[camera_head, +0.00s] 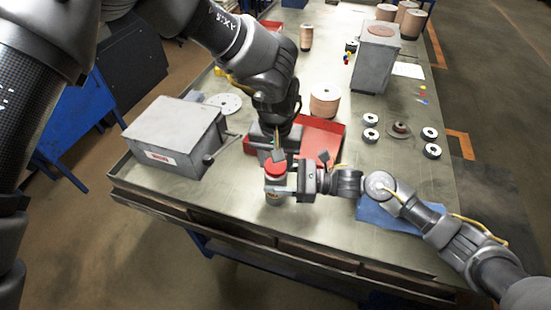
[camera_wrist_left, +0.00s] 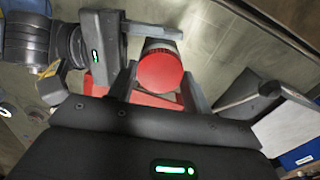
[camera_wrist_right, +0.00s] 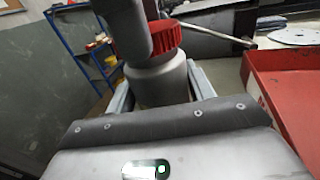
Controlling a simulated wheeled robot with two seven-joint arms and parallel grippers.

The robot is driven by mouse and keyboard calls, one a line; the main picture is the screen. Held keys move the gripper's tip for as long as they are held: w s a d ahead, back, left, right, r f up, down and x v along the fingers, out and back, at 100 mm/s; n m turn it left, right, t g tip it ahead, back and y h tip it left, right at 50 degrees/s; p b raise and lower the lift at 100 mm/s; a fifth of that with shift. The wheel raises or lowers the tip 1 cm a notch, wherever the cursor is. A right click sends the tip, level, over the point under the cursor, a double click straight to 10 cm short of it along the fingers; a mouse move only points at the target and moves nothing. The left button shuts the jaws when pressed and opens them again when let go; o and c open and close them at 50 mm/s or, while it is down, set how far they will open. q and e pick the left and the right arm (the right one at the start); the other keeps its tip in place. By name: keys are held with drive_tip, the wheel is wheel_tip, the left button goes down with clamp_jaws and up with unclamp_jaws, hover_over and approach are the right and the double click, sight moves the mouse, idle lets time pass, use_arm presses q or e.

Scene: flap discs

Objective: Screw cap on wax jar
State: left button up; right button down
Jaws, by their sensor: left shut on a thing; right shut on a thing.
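The red ribbed cap (camera_head: 275,170) sits on top of the grey wax jar (camera_head: 274,200), which stands upright near the table's front edge. My left gripper (camera_head: 276,160) reaches in from above and is shut on the cap. The cap's round top shows between its fingers in the left wrist view (camera_wrist_left: 160,70). My right gripper (camera_head: 284,188) comes from the right and is shut on the jar's body. In the right wrist view the jar (camera_wrist_right: 158,80) is between its fingers with the cap (camera_wrist_right: 166,37) over it. The thread is hidden, so I cannot tell how tight the cap is.
A grey metal box (camera_head: 175,135) stands to the left. A red tray (camera_head: 322,138) lies just behind the jar, with a brown spool (camera_head: 324,100) beyond it. A blue cloth (camera_head: 385,212) and several small discs (camera_head: 370,120) lie to the right. The table front edge is close.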

use_arm(q)
drive_tip(key=o, duration=0.9)
drive_tip(key=shift+o, duration=0.2)
drive_tip(key=shift+r, duration=2.25)
drive_tip(key=shift+c, duration=0.4)
